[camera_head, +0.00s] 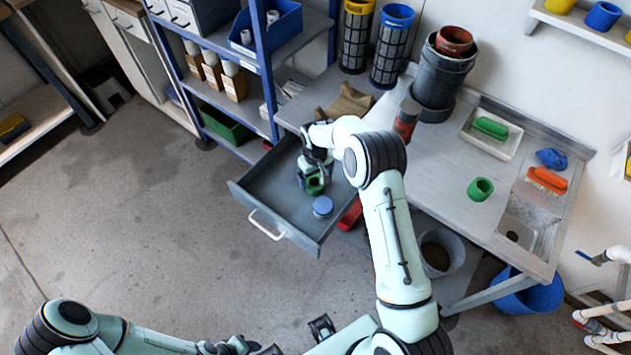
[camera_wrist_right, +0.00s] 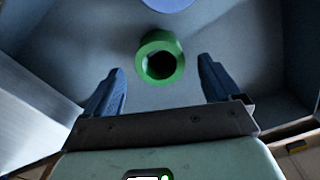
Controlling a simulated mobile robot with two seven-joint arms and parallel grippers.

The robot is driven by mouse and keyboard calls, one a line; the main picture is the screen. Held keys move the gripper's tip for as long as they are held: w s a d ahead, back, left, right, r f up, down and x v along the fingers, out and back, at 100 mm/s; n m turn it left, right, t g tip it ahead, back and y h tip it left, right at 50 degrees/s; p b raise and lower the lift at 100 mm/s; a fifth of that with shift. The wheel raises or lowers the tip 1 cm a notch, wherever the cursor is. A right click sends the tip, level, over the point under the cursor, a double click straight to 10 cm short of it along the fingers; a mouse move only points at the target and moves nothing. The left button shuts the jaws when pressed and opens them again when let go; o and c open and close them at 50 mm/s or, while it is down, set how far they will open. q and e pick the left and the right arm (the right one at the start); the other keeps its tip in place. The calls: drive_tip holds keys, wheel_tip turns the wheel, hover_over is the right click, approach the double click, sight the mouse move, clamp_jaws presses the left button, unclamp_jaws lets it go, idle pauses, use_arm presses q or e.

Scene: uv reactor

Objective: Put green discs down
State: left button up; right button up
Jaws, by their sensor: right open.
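A green ring-shaped disc (camera_head: 315,188) lies in the open grey drawer (camera_head: 262,192). It also shows in the right wrist view (camera_wrist_right: 160,57), its dark hole facing the camera. My right gripper (camera_wrist_right: 161,72) is open, with its blue fingers apart on either side of the disc and a gap to each. In the head view my right gripper (camera_head: 312,172) is low inside the drawer and partly covers the disc. A blue disc (camera_head: 322,207) lies nearby in the drawer. Another green ring (camera_head: 480,189) stands on the bench. My left gripper (camera_head: 240,346) is at the bottom edge, its fingers unclear.
The bench (camera_head: 440,195) holds a white tray (camera_head: 490,134) with a green brush, an orange brush (camera_head: 547,181), a blue cloth (camera_head: 551,159) and dark stacked buckets (camera_head: 441,78). A sink (camera_head: 520,232) is at its right end.

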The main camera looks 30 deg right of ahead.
wheel_tip(320, 180, up, 8)
drive_tip(key=shift+r, duration=0.15)
drive_tip(key=shift+s, duration=0.1)
idle(0.5)
